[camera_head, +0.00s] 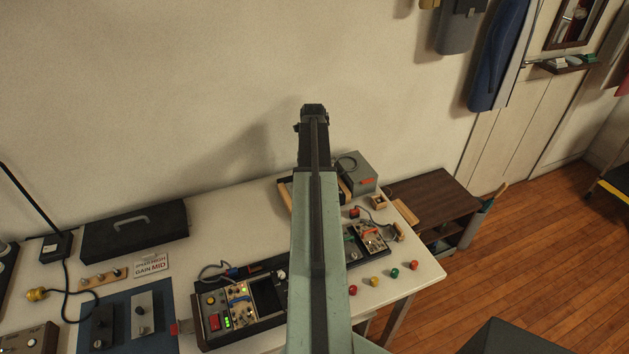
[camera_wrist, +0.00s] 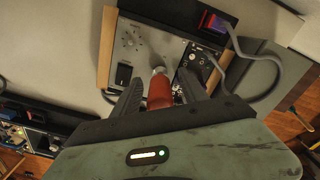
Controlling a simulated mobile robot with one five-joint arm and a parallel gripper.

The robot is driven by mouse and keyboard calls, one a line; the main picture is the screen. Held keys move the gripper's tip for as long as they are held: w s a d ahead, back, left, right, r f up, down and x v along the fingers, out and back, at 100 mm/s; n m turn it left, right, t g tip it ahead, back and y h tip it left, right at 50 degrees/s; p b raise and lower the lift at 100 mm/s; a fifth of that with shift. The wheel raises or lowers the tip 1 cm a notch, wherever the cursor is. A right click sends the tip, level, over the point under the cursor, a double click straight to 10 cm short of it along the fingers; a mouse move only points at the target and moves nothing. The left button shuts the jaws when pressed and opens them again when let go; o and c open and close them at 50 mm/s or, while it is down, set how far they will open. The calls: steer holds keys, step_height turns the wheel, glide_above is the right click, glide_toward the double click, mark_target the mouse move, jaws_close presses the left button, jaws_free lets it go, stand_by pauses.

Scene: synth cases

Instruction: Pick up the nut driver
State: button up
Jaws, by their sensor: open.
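In the wrist view, a red handle with a silver metal end (camera_wrist: 159,91), which looks like the nut driver, lies between the two dark fingers of my gripper (camera_wrist: 160,76). The fingers are apart, one on each side of it. I cannot tell whether either finger touches it. Its lower end is hidden by my gripper body. In the head view, my gripper (camera_head: 313,110) is raised over the back of the bench, and I cannot make out the nut driver there; my arm hides part of the bench.
A grey panel with wooden sides (camera_wrist: 137,61) lies beyond the fingers, with a grey cable (camera_wrist: 262,58) at right. On the white bench (camera_head: 215,228) stand a black case (camera_head: 135,236), a control console (camera_head: 222,303) and a grey box (camera_head: 358,173). Several coloured knobs lie near the front right edge.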

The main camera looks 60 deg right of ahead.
steer(key=shift+r, duration=0.15)
jaws_close()
steer(key=shift+r, duration=0.1)
steer(key=shift+r+p, duration=0.35)
steer(key=shift+p, duration=0.2)
step_height(320, 180, up, 3)
steer(key=p, duration=0.3)
steer(key=shift+r, duration=0.2)
steer(key=s+a+p, duration=0.1)
steer(key=s+a, duration=1)
steer(key=shift+s+a+r, duration=0.15)
steer(key=shift+a+r, duration=0.1)
steer(key=shift+r, duration=0.05)
